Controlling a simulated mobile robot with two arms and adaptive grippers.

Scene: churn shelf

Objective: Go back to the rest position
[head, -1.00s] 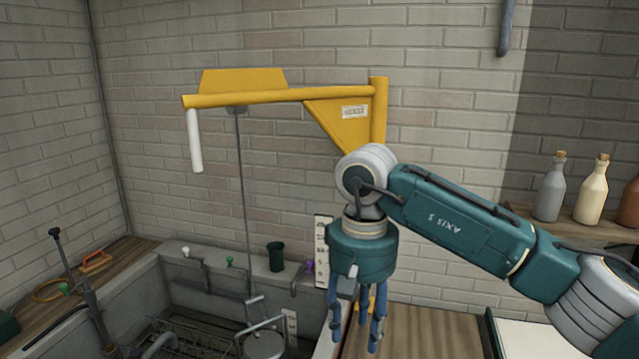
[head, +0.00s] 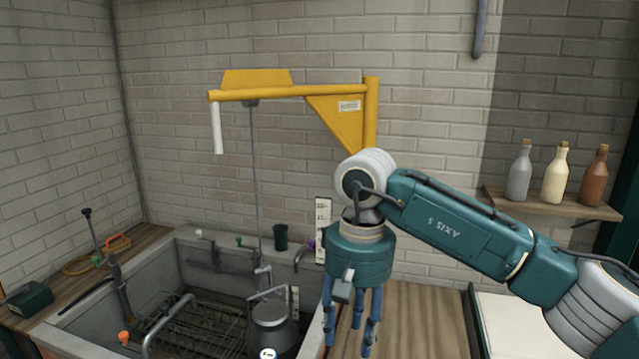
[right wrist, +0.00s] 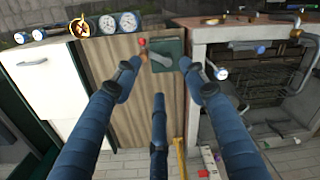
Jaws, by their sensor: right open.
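My right gripper (head: 352,322) hangs fingers down above the wooden counter, just right of the sink, in the head view. Its blue fingers are spread with nothing between them. My left gripper is not in view.
A yellow hoist (head: 290,94) stands behind my right arm, its line down over the sink (head: 85,312). A grey metal can (head: 272,328) and a wire rack (head: 195,330) are in the sink. Three bottles (head: 555,175) stand on the right shelf (head: 590,208). The wooden counter (head: 420,320) is bare.

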